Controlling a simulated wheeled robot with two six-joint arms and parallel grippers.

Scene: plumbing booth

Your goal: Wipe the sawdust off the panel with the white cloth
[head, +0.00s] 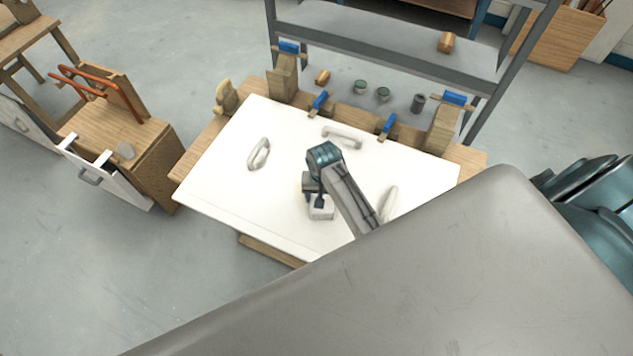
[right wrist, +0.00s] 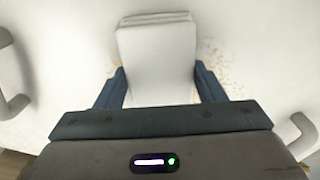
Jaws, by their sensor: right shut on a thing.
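The white panel (head: 230,190) lies flat on the wooden workbench, with grey handles on it. My right gripper (head: 318,198) points down over the middle of the panel and is shut on the white cloth (head: 321,211). In the right wrist view the cloth (right wrist: 157,58) is a folded pad between the two fingers, lying against or just above the panel; the exact contact is unclear. Tan sawdust (right wrist: 228,75) specks show on the panel to the right of the cloth, with a few at its left edge. My left gripper is not in view.
Handles stand on the panel at the left (head: 258,153), back (head: 342,135) and right (head: 389,203). Blue clamps (head: 319,102) and wooden blocks (head: 283,76) line the bench's back edge. A grey shelf (head: 400,45) stands behind. The panel's front left is clear.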

